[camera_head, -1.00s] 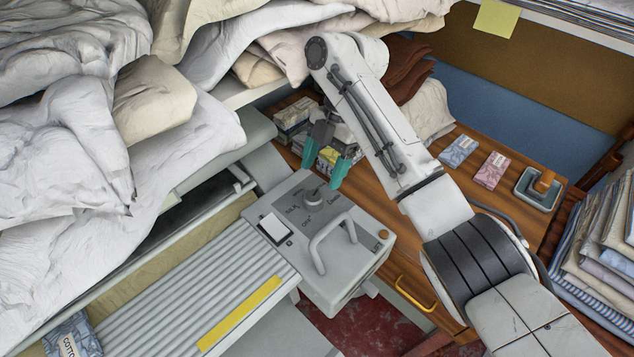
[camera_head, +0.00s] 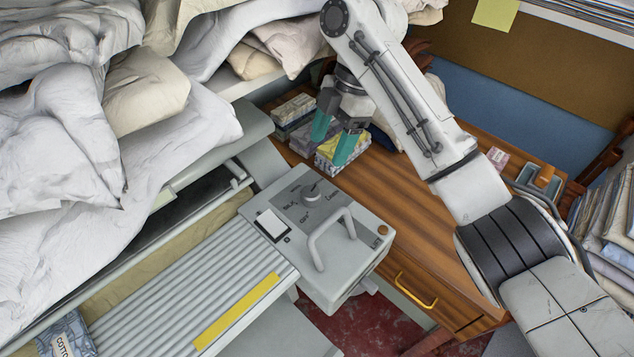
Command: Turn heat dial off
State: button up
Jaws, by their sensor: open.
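The heat dial (camera_head: 311,191) is a small grey knob on the dark label plate of the ironer's control box (camera_head: 345,275). Words are printed around it, among them "OFF" at its lower left, "SILK" at its left and what looks like "LINEN" at its right. Its exact setting is too small to tell. My gripper (camera_head: 331,146), with green fingertips, is above and behind the box, up and to the right of the dial in the picture. Its fingers are apart with nothing between them, and they do not touch the dial.
A metal handle (camera_head: 332,238) arches over the box's front part, close to the dial. Patterned boxes (camera_head: 343,150) stand on the wooden desk (camera_head: 400,195) behind my fingers. White linen (camera_head: 60,180) is heaped on the left. The slatted ironer bed (camera_head: 190,300) extends to the lower left.

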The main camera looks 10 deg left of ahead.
aim_at(313, 192)
jog(key=s+d+m+t+y+b, duration=0.1)
jog(key=s+m+t+b, duration=0.2)
jog(key=s+m+b, duration=0.45)
jog(key=shift+m, duration=0.75)
jog(key=w+a+f, duration=0.1)
jog(key=f, duration=0.2)
jog(key=w+a+f, duration=0.1)
jog(key=f, duration=0.3)
jog(key=w+a+f+p, duration=0.1)
jog(key=f, duration=0.2)
jog(key=shift+w+a+f, duration=0.2)
jog(key=shift+w+a, duration=0.1)
jog(key=shift+a, duration=0.05)
